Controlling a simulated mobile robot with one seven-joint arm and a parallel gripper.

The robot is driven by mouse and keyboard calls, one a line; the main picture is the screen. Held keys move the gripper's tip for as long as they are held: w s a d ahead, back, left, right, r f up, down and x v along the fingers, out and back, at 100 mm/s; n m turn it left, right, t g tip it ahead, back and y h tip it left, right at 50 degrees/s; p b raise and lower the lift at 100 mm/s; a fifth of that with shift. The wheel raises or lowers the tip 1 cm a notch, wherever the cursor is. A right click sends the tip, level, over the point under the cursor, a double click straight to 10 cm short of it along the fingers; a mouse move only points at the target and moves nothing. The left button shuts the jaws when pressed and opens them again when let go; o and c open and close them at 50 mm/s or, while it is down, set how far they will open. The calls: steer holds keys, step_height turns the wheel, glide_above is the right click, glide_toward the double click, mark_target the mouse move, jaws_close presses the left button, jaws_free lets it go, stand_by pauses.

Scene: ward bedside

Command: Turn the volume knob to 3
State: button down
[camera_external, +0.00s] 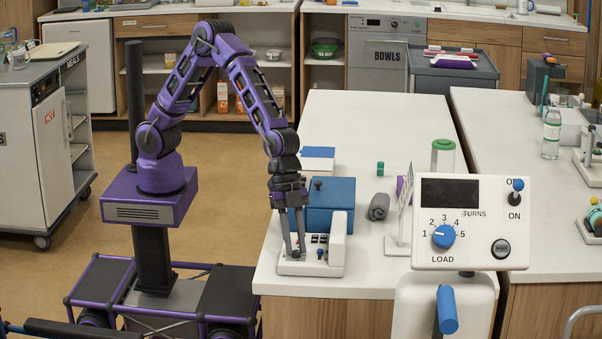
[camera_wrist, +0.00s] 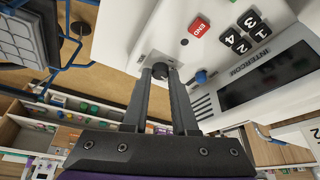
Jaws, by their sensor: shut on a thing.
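The white intercom (camera_external: 338,240) stands near the front left corner of the white counter. In the wrist view its panel (camera_wrist: 133,30) shows a red END key, black number keys, the word INTERCOM and a dark screen. My gripper (camera_external: 295,254) points down onto the intercom's left part. In the wrist view my gripper (camera_wrist: 160,74) is shut on a dark round knob (camera_wrist: 159,69), which appears to be the volume knob. The fingers hide its sides, and I cannot read its scale or setting. A small blue knob (camera_wrist: 201,76) stands beside the right finger.
A blue box (camera_external: 332,195) stands behind the intercom, with a grey roll (camera_external: 379,206) to its right. A white panel (camera_external: 475,195) with a blue LOAD dial (camera_external: 444,236) stands in the right foreground. The counter's middle (camera_external: 345,120) is mostly clear.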

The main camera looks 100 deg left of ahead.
steer(key=shift+w+m+g+p, duration=0.1)
steer(key=shift+m+g+p, duration=0.35)
steer(key=shift+m, duration=0.75)
steer(key=c, duration=0.7)
jaws_free()
steer(key=p+v, duration=0.2)
steer(key=v, duration=1.5)
steer(key=shift+a+r+p, duration=0.15)
steer(key=shift+a+p, duration=0.1)
steer(key=shift+p, duration=0.05)
steer(key=shift+w, duration=0.15)
